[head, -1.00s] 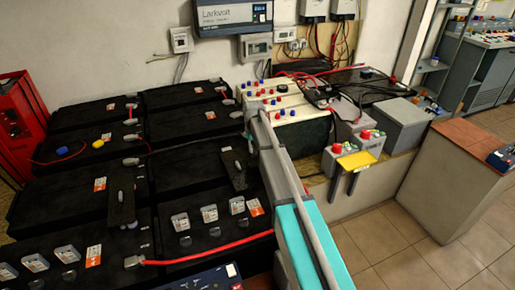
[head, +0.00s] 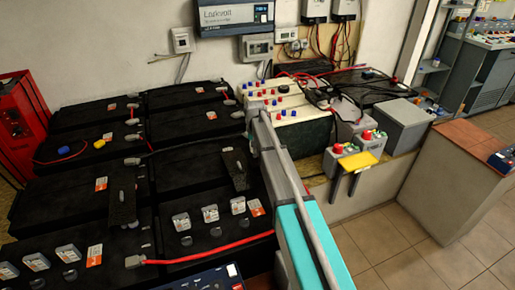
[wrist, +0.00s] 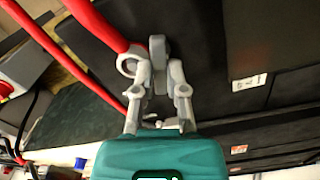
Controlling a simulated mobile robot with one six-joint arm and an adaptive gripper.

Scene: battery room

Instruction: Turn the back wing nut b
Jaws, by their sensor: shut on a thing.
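The back wing nut b (wrist: 158,48) is a grey winged piece in the wrist view, beside a grey ring lug (wrist: 129,66) on a thick red cable. My gripper (wrist: 162,72) has its two grey fingers closed around the wing nut's lower part. The fingertips partly cover it, so its thread and seat are hidden. In the head view, my arm reaches in from the lower right toward the back batteries. The nut in my grip cannot be made out there.
Black batteries (head: 185,125) fill the left, with red and black cables across them. A cream-topped battery (head: 300,132) stands right of my arm. Grey boxes and a yellow plate (head: 358,160) sit further right. The tiled floor (head: 400,255) at lower right is clear.

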